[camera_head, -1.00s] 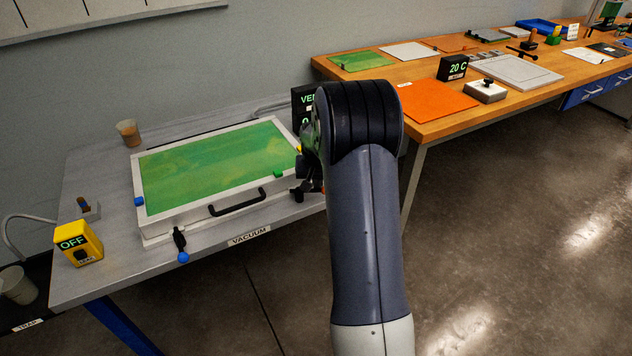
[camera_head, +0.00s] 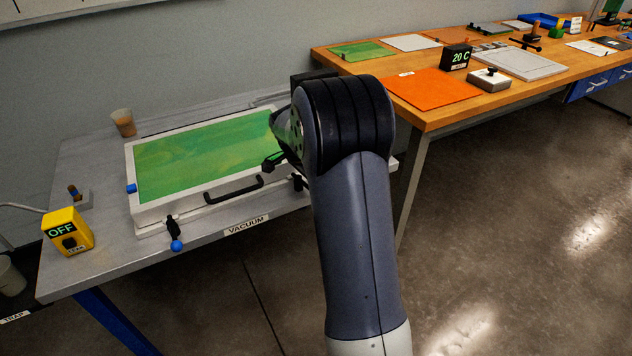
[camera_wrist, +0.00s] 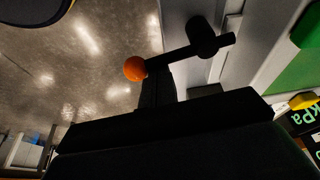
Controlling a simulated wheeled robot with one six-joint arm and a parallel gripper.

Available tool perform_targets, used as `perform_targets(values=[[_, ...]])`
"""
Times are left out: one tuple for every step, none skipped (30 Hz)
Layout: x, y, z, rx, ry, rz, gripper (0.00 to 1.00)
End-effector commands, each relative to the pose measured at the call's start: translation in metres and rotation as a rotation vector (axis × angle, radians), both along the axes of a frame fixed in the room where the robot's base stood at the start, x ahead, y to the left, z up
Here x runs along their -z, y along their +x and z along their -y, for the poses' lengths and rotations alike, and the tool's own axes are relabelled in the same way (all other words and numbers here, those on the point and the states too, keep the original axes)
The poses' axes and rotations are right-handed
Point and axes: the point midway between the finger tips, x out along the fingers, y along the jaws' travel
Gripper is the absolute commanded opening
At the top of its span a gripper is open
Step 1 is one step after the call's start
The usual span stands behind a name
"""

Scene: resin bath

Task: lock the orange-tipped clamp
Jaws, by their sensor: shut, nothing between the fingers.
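The orange-tipped clamp (camera_wrist: 202,38) shows in the wrist view as a dark pivot with a dark lever, ending in an orange ball (camera_wrist: 134,69) over the floor side. My gripper (camera_wrist: 157,82) is shut and empty, its dark fingers just under the lever near the ball; I cannot tell whether they touch it. In the head view my gripper (camera_head: 270,162) is over the near right corner of the chamber lid (camera_head: 200,160), which has a green window. My arm hides the orange ball there.
A blue-tipped clamp (camera_head: 175,240) hangs at the chamber's front left. A black handle (camera_head: 233,190) is on the front. A yellow OFF box (camera_head: 68,231) and a cup (camera_head: 123,122) stand on the grey bench. A wooden table (camera_head: 440,118) is to the right, with open floor before it.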

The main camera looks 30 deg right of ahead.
Motion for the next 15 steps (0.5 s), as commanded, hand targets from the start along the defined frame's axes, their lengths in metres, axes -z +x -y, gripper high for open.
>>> perform_targets(values=[[0.0012, -0.0002, -0.0020, 0.028, 0.000, 0.001, 0.00], [0.0009, -0.0006, -0.0028, 0.047, 0.000, 0.000, 0.00], [0.0006, -0.0012, -0.0038, 0.060, 0.000, 0.000, 0.00], [0.0005, -0.0016, -0.0044, 0.057, 0.000, 0.000, 0.00], [0.0005, -0.0019, -0.0050, 0.056, 0.000, 0.000, 0.00], [0.0006, -0.0021, -0.0059, 0.056, 0.001, 0.000, 0.00], [0.0006, -0.0024, -0.0065, 0.056, 0.001, 0.000, 0.00], [0.0006, -0.0025, -0.0070, 0.055, 0.001, 0.000, 0.00], [0.0006, -0.0027, -0.0076, 0.055, 0.001, 0.000, 0.00], [0.0005, -0.0028, -0.0080, 0.054, 0.001, 0.001, 0.00], [0.0004, -0.0029, -0.0084, 0.054, 0.001, 0.001, 0.00], [0.0004, -0.0029, -0.0087, 0.054, 0.001, 0.001, 0.00], [0.0003, -0.0030, -0.0090, 0.053, 0.001, 0.000, 0.00], [0.0002, -0.0030, -0.0092, 0.053, 0.001, 0.000, 0.00], [0.0002, -0.0031, -0.0094, 0.053, 0.001, 0.000, 0.00]])
